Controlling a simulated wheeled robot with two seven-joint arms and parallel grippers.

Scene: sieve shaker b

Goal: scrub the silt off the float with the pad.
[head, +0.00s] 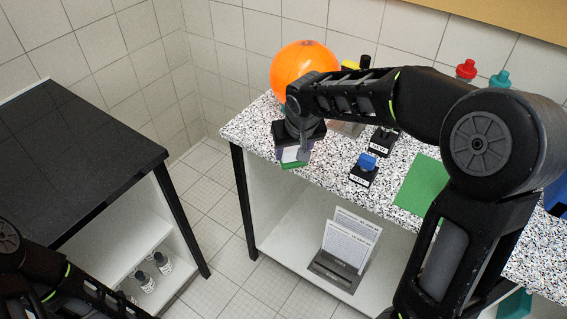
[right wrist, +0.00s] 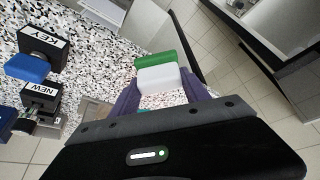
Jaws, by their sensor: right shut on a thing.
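The float appears to be the large orange ball (head: 303,66) at the back left of the speckled counter; my right arm covers part of its lower side. I cannot make out silt on it. My right gripper (head: 294,150) is in front of and below the ball, over the counter's front left edge. It is shut on the pad, a white block with a green layer (head: 291,164). In the right wrist view the pad (right wrist: 158,77) sits between the purple fingers (right wrist: 160,92). My left arm shows at the lower left, but its gripper is out of view.
Two black blocks with labels, one topped in blue (head: 367,162), stand on the speckled counter (head: 330,166). A green mat (head: 418,184) lies to their right. Red-capped (head: 466,70) and teal-capped (head: 500,78) bottles stand behind. A dark table (head: 75,150) stands left across a floor gap.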

